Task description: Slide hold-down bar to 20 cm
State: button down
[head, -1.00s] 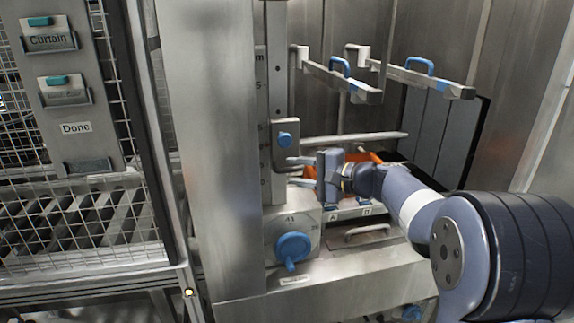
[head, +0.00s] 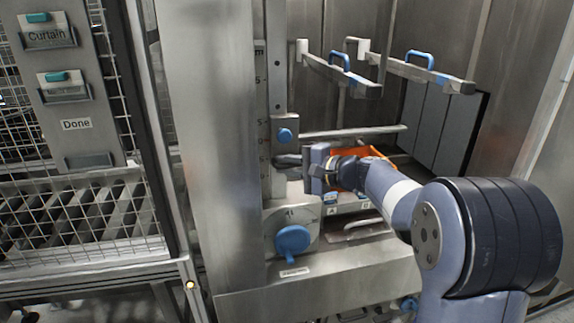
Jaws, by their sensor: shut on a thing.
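The hold-down bar (head: 355,132) is a level grey rod inside the steel bay. At its left is a sliding grey bracket with a blue knob (head: 285,135), on an upright rail (head: 278,75). A scale (head: 262,100) runs beside the rail; its numbers are partly cut off and too small to read surely. My gripper (head: 305,166) is at a short grey handle (head: 287,160) low on the bracket, below the blue knob, and is shut on it. The gripper body hides the contact.
Two arms with blue handles (head: 340,60) (head: 420,58) jut out above. An orange thing (head: 375,153) lies behind my wrist. A blue dial (head: 292,240) is below the rail. A steel post (head: 205,150) and mesh guard (head: 80,220) stand left.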

dwell(0.4)
jog(key=f+b, duration=0.1)
jog(key=b, duration=0.2)
jog(key=shift+f, duration=0.3)
jog(key=c, duration=1.5)
grip_release()
jog(key=shift+r, duration=0.1)
jog(key=shift+o, duration=0.2)
jog(key=shift+d, duration=0.1)
jog(key=b+v, duration=0.2)
jog(key=v, duration=0.8)
jog(key=shift+s+d, duration=0.25)
